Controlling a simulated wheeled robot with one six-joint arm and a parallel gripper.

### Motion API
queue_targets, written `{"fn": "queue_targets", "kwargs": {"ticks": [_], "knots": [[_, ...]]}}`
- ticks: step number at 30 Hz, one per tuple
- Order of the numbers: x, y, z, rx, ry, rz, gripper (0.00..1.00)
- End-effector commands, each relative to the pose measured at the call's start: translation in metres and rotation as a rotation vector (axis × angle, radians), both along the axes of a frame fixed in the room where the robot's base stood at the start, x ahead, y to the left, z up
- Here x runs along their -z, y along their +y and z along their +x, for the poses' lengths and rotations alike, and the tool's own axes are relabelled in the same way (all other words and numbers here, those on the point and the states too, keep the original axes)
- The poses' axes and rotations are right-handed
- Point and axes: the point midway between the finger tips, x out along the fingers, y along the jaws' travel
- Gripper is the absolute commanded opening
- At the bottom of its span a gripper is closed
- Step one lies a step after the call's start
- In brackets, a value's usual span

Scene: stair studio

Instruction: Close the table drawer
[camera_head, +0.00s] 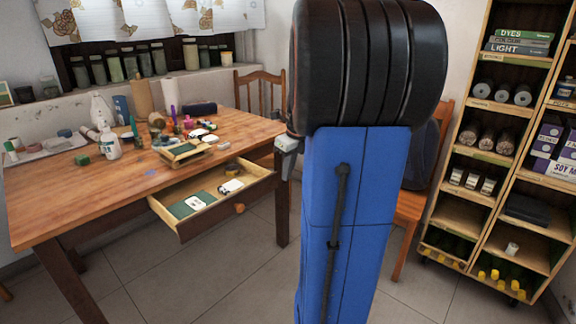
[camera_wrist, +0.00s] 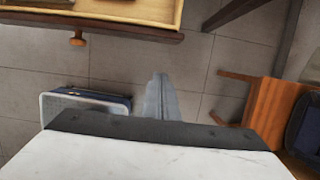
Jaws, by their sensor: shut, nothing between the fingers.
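The table drawer (camera_head: 182,228) is pulled out from under the wooden table (camera_head: 60,209), with a round wooden knob (camera_head: 240,208) on its front. Green and white flat items lie inside. In the wrist view, the drawer's front edge (camera_wrist: 130,29) crosses the top left and its knob (camera_wrist: 77,39) points down toward the camera side. My gripper (camera_wrist: 162,80) is shut and empty. It appears right of the knob and below the drawer front in that view, apart from both.
A wooden chair (camera_head: 410,205) stands behind my arm, and it shows at the right in the wrist view (camera_wrist: 262,112). Shelves (camera_head: 490,150) stand at the right. Bottles and craft items crowd the tabletop. Tiled floor before the drawer is clear.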

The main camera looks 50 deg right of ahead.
Motion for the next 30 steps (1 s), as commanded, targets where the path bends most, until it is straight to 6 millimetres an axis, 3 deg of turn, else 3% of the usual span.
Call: {"fn": "queue_targets", "kwargs": {"ticks": [8,18,30], "knots": [[0.048,0.001,0.012,-0.002,0.002,0.000,0.00],[0.047,0.002,0.049,-0.003,0.000,-0.001,0.00],[0.047,0.002,0.052,-0.001,-0.001,0.000,0.00]]}}
